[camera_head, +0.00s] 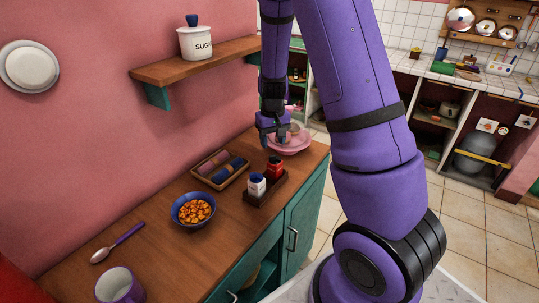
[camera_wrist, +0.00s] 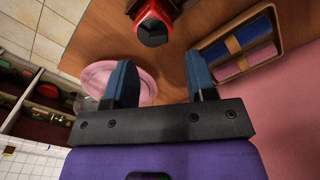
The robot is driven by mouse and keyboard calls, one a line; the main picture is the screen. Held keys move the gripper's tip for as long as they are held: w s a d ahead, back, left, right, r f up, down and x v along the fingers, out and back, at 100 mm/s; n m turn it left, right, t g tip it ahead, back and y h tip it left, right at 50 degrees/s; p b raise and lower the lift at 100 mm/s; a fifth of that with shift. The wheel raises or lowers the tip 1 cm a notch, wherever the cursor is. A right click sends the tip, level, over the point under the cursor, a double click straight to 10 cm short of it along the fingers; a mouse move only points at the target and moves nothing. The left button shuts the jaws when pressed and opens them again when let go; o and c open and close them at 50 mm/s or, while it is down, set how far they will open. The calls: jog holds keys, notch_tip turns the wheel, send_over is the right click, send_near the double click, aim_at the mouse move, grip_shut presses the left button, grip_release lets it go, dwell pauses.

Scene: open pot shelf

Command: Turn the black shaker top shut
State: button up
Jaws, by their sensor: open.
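The shaker with the black top (camera_wrist: 152,33) shows in the wrist view at the top, its red body partly cut off by the frame edge. How far the black top is turned cannot be told.
A pink plate (camera_head: 290,149) lies at the counter's far end. A tray of rolled cloths (camera_head: 220,187) stands left of the shakers. A blue bowl of orange food (camera_head: 193,211), a spoon (camera_head: 118,243) and a mug (camera_head: 119,286) are nearer. A shelf (camera_head: 195,62) holds a sugar jar (camera_head: 196,43).

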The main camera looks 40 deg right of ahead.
aim_at(273, 157)
jog(key=shift+d+f, duration=0.1)
jog(key=shift+f, duration=2.95)
jog(key=c, duration=0.9)
